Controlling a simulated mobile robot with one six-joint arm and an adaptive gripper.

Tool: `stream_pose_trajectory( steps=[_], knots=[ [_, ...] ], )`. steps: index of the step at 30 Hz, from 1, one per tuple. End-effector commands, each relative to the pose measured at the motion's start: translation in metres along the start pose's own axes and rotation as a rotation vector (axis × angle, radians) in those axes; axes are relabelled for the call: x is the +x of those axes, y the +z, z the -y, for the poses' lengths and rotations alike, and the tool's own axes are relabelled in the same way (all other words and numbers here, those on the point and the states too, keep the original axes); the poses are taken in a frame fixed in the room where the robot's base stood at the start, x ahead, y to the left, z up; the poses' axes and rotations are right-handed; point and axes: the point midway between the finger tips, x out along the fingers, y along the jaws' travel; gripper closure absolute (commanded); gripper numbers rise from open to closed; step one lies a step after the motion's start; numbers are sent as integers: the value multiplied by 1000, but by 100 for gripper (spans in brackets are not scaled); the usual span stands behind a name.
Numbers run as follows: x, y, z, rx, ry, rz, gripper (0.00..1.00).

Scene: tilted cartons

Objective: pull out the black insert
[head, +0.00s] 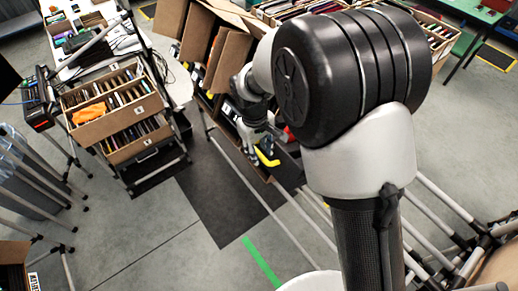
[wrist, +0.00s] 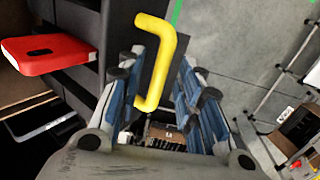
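A yellow handle (wrist: 168,62) stands out from a dark panel that seems to be the black insert (wrist: 113,38). In the head view the handle (head: 266,158) shows at the carton's lower end, with the dark insert (head: 288,168) beside it. My gripper (wrist: 160,82) is open, with its blue-grey fingers spread to the left and right. The lower part of the handle lies between the fingers in the picture, nearer the left one. I cannot tell whether they touch. In the head view my gripper (head: 258,145) is just above the handle, and my arm hides part of the insert.
A red item (wrist: 45,52) sits left of the handle. Tilted open cartons (head: 215,55) stand behind my arm. A rack with boxes of folders (head: 118,115) stands at left. Metal rails (head: 255,185) run below the gripper. The floor at middle left is clear.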

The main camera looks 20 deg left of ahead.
Motion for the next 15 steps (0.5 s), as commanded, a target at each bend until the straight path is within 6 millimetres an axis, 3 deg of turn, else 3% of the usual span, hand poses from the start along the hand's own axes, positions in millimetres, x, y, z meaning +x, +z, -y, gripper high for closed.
stream_pose_trajectory(
  steps=[7,15],
  knots=[
    [-17,-1,0,0,1,-4,67],
    [-74,-1,0,0,1,-5,67]
  ],
)
